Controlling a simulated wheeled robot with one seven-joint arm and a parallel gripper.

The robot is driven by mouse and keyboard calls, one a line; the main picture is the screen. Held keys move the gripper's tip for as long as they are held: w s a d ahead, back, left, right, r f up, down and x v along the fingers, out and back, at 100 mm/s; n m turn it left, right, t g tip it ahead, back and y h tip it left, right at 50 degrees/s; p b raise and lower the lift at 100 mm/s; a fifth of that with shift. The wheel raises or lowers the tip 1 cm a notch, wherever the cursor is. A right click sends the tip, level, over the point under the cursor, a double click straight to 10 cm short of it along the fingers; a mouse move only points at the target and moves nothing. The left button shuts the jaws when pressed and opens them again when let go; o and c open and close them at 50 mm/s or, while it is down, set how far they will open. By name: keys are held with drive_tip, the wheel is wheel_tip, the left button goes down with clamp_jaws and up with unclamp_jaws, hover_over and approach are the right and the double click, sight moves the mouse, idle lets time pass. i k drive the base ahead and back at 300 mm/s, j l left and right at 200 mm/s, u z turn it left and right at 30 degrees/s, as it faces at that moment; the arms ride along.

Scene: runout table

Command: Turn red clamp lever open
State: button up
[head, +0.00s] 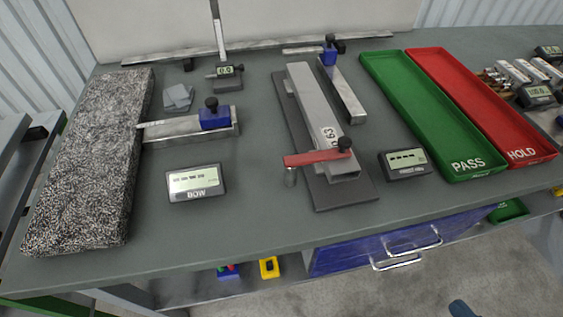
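The red clamp lever (316,158) lies across the near end of a long grey metal bar (312,95) marked with the number 63. The lever points left, and its left end reaches past the bar's edge above a small metal cylinder (290,178). A black knob (345,144) stands at the lever's right end. The bar sits on a dark flat base plate (342,195). My gripper is not in view, so its state does not show.
A BOW display (195,183) stands left of the fixture and another small display (404,164) stands right. A speckled granite block (88,165) fills the left side. Green PASS (425,110) and red HOLD trays (478,102) lie right. The table's front strip is clear.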

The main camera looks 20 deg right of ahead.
sight(291, 163)
drive_tip(key=k+j+z, duration=0.15)
drive_tip(key=j+z, duration=0.15)
drive_tip(key=z, duration=0.15)
drive_tip(key=k+j+z, duration=0.2)
drive_tip(key=z, duration=0.25)
